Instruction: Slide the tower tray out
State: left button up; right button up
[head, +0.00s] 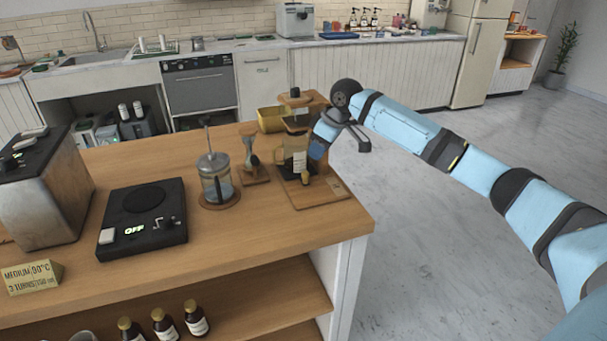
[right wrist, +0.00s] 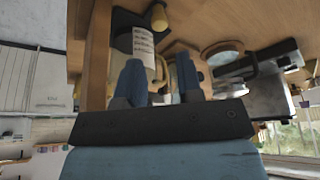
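The wooden tower (head: 311,107) stands near the right end of the cart's counter. A glass vessel with a pale label (head: 298,162) sits inside it. The tower's wooden base (head: 325,194) lies flat on the counter; I cannot tell whether this is a separate tray. My right gripper (head: 322,147) is at the tower's right side, partly over the glass vessel. In the right wrist view, its two blue fingers (right wrist: 160,82) are apart. The labelled vessel (right wrist: 144,42) and a curved tan handle show beyond them; no gripped object is clear. My left gripper is out of view.
A glass press (head: 216,182), a small wooden stand (head: 252,160) and a black scale (head: 142,218) stand left of the tower. A metal machine (head: 42,195) is at far left. Bottles (head: 163,325) stand on the lower shelf. Floor right of the cart is clear.

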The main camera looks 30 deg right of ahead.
aim_at(306, 173)
jog(key=b+x, duration=0.1)
jog(key=x, duration=0.9)
jog(key=shift+f, duration=0.25)
grip_shut()
